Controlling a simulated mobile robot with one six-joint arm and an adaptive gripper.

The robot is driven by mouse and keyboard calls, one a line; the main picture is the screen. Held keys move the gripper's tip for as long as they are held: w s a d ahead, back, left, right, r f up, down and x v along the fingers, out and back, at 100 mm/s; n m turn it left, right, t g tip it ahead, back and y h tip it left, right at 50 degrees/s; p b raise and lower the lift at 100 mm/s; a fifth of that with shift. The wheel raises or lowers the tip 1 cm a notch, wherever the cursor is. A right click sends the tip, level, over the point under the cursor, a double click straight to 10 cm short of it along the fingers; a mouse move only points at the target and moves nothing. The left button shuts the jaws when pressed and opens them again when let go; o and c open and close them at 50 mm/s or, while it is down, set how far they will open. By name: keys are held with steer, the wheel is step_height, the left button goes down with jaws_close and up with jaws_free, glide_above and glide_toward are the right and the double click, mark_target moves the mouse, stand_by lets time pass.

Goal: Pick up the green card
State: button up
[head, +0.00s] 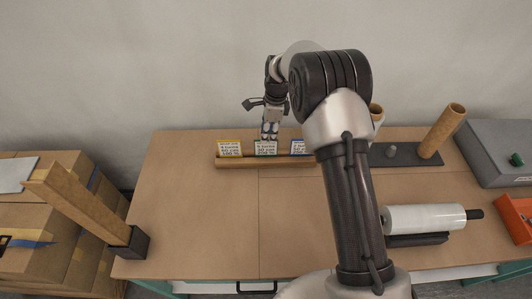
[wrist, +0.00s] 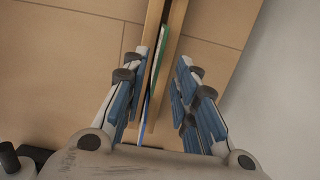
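The green card (head: 265,149) is a white printed card with a green edge. It stands upright in the middle of a wooden card rack (head: 246,163), between a yellow-edged card (head: 229,149) and a blue-edged card (head: 297,147). My gripper (head: 270,137) is right above and behind the green card. In the wrist view my gripper (wrist: 169,62) is open, with blue-padded fingers on either side of the rack. The green card (wrist: 158,57) shows nearly edge-on between the fingers, closer to the left one. No grip on it is visible.
My arm hides part of the table (head: 200,205). A film roll (head: 423,218) lies at the right, and cardboard tubes (head: 442,130) stand behind it. A long brown post (head: 85,208) leans at the left edge. The table's left and middle are clear.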

mark_target(265, 150)
steer(key=f+b, duration=0.1)
steer(key=f, duration=0.2)
steer(key=a+f+b, duration=0.1)
steer(key=f, duration=0.2)
steer(key=f+b, duration=0.1)
steer(key=f, duration=0.2)
steer(key=shift+s+a+f, duration=0.1)
steer(key=shift+a, duration=0.1)
jaws_close()
stand_by(0.3)
